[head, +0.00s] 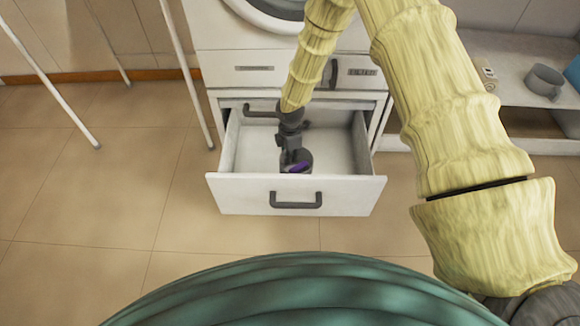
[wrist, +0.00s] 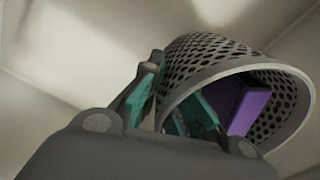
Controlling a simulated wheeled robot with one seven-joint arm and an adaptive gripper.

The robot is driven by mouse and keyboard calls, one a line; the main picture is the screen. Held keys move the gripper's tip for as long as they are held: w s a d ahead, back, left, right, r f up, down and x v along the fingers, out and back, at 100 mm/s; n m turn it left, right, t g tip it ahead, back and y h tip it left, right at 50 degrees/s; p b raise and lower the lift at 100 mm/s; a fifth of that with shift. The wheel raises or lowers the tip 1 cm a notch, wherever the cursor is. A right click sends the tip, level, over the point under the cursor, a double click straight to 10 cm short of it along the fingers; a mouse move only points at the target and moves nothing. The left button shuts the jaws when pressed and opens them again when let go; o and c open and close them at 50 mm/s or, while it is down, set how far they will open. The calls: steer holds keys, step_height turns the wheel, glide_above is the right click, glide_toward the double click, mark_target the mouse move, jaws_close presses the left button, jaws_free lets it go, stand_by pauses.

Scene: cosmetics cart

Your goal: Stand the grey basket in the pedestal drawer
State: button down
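The grey basket (head: 308,158) is inside the open white pedestal drawer (head: 235,195), near the drawer's front. In the wrist view the basket (wrist: 205,58) is a perforated round container, its open mouth facing the lower right of the picture, with a purple block (wrist: 249,102) inside. My gripper (head: 290,156) reaches down into the drawer from above. Its teal fingertips (wrist: 172,97) sit on either side of the basket wall, one outside and one inside, closed on it. Whether the basket's bottom touches the drawer floor cannot be told.
The drawer has a dark handle (head: 296,200) and stands pulled out below a white front-loading machine (head: 240,40). White rack legs (head: 187,75) stand to the left. A shelf with a grey mug (head: 543,80) is at the right. The drawer's left side is empty.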

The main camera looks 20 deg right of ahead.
mark_target(290, 165)
step_height(290, 165, down, 5)
steer(key=shift+f+b, duration=0.1)
steer(key=shift+b, duration=1.15)
steer(key=c, duration=1.6)
jaws_free()
steer(key=shift+c, duration=0.2)
step_height(290, 165, up, 12)
steer(key=p, duration=0.6)
